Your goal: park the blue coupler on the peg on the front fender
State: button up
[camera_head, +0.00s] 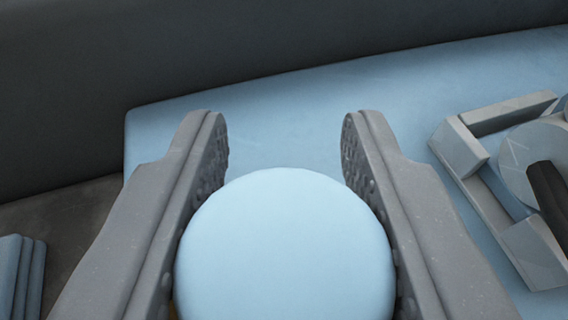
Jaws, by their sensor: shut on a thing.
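My gripper (285,150) reaches up from the bottom of the view, with one grey textured finger on each side. It is shut on the blue coupler (285,250), whose round pale blue end fills the space between the fingers. The fingertips extend past the coupler. A light blue panel (270,120), possibly the fender, lies beyond and below the gripper. No peg can be made out; the coupler and fingers cover part of the panel.
A grey angular bracket (480,195) sits on the panel at the right, around a round grey part (530,160) with a dark bar (550,195). A dark wall (220,45) curves across the back. Blue ribbed pieces (22,275) stand at lower left. The panel's left part is bare.

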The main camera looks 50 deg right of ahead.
jog(key=o, duration=1.2)
jog(key=shift+o, duration=0.2)
jog(key=shift+a, duration=0.1)
jog(key=p+v, duration=0.1)
jog(key=v, duration=1.2)
jog(key=shift+s+a+p, duration=0.25)
jog(key=shift+a+p, duration=0.05)
jog(key=shift+p, duration=0.05)
jog(key=shift+r, duration=0.1)
